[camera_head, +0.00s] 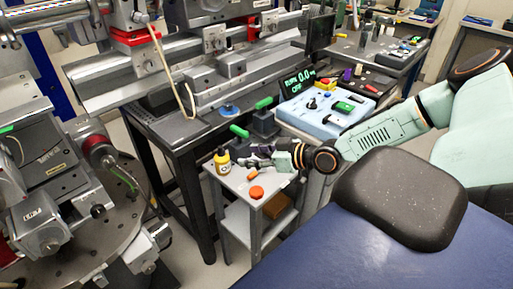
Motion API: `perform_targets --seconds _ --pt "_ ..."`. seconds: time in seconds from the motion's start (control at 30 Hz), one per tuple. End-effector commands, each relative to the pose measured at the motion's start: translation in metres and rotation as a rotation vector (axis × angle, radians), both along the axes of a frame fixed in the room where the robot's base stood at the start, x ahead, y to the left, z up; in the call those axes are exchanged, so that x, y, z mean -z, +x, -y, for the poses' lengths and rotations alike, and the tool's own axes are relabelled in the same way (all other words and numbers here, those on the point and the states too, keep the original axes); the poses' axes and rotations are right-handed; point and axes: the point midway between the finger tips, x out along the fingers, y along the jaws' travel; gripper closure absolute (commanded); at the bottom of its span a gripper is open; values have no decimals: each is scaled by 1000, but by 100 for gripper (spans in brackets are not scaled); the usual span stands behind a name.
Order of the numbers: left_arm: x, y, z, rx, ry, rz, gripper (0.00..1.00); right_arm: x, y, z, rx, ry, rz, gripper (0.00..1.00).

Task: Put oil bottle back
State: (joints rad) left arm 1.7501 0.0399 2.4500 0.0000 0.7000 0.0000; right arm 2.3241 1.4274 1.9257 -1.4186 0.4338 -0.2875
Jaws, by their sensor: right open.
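The oil bottle (222,163), small and yellow with a dark top, stands upright near the left back corner of a small grey side table (228,182). My right gripper (242,158) comes in from the right, low over that table. Its fingers are open and point left towards the bottle, very close to it. I cannot tell whether they touch it. My left gripper is not in view.
An orange round cap (256,192) and a small orange piece (253,175) lie on the side table. A box (279,207) sits on its lower shelf. A dark bench (180,130) and a light blue control box (322,112) stand behind. Heavy machinery (60,190) fills the left.

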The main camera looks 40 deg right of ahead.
Motion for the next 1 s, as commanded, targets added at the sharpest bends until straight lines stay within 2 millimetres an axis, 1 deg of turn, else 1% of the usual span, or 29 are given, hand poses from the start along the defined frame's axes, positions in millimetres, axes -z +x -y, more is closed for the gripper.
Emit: perform_targets --seconds 0.07,0.17,0.27,0.33,0.47,0.5,0.57,0.67,0.7,0.77,0.8,0.83,0.9,1.0 --pt "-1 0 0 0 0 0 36 1 -1 -5 -6 7 -16 48" --pt "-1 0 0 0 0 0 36 5 -4 -23 -19 34 -75 48" --pt "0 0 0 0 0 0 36 16 -12 -52 -29 76 -180 48" --pt "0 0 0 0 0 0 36 27 -21 -73 -27 104 -266 48" --pt "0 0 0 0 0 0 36 51 -46 -109 -7 137 -431 48" --pt "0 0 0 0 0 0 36 59 -56 -120 3 142 -483 48" --pt "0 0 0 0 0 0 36 72 -72 -134 21 144 -563 48" --pt "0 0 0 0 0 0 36 92 -105 -154 58 131 -693 48" --pt "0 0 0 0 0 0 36 100 -120 -161 77 122 -747 48" --pt "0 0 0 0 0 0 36 112 -143 -169 105 99 -822 48" --pt "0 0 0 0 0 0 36 118 -160 -174 126 82 -871 48" --pt "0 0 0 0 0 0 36 123 -173 -177 143 66 -907 48" --pt "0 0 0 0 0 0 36 133 -203 -180 183 22 -984 48" --pt "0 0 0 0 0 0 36 141 -243 -181 239 -49 -1074 48"
